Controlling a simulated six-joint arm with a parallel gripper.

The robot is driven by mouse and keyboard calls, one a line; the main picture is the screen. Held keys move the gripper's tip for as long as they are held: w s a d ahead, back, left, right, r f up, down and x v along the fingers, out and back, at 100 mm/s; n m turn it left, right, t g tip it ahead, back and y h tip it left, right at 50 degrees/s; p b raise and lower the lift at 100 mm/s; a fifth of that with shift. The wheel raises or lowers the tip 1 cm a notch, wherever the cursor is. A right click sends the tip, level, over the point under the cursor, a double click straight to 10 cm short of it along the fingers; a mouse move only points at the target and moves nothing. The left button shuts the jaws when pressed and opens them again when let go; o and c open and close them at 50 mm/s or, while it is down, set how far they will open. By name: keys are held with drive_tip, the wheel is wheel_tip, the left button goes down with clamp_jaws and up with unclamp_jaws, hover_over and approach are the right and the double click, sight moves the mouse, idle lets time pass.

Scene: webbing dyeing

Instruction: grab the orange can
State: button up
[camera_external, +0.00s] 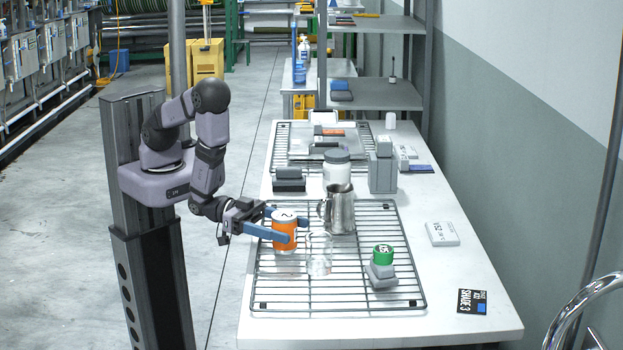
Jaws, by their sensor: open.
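The orange can (284,239) stands upright on a wire rack (330,306) at the near end of the white table. It has a white band with a dark mark near its top. My gripper (287,229) comes in from the left with its blue fingers apart. One finger passes in front of the can and the other tip shows at its right side, so the can is between them. Whether either finger touches the can cannot be told.
A clear glass (319,254) stands just right of the can, with a metal pitcher (341,210) behind it. A green-topped item on a grey block (382,267) sits at the rack's right. A white jar (337,168) stands farther back. The rack's front left is clear.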

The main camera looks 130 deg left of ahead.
sight(295, 233)
drive_tip(key=shift+s+d+f+m+t, duration=0.3)
drive_tip(key=shift+s+f+m+t, duration=0.1)
drive_tip(key=shift+s+t, duration=0.15)
drive_tip(key=shift+p+x, duration=0.5)
drive_tip(key=shift+x, duration=2)
drive_tip(key=c, duration=1.4)
drive_tip(key=shift+r, duration=0.15)
drive_tip(key=shift+r+p, duration=0.35)
drive_tip(key=shift+r, duration=4.55)
